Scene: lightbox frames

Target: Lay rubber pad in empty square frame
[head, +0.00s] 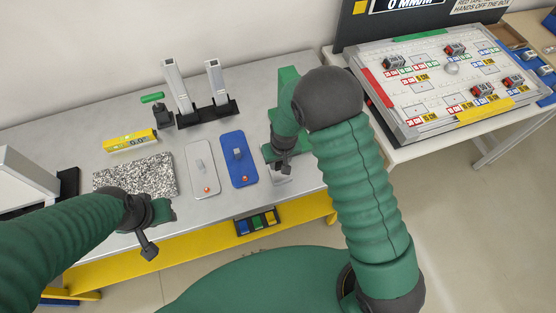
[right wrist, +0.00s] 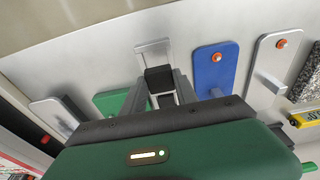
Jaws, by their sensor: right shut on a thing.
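My right gripper (head: 281,160) reaches down over the right part of the bench. It is shut on a small black rubber pad (right wrist: 158,77), which shows between its fingers in the right wrist view. A pale square frame (right wrist: 153,48) lies on the bench just beyond the pad in that view. In the head view the frame (head: 279,177) shows partly below the gripper, near the bench's front edge. I cannot tell whether pad and frame touch. My left gripper (head: 152,228) hangs over the front left of the bench; its finger gap is unclear.
A blue plate (head: 238,168) and a grey plate (head: 202,180) lie left of the right gripper. Two metal posts (head: 176,85) stand behind. A game-like board (head: 430,80) sits on the right table.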

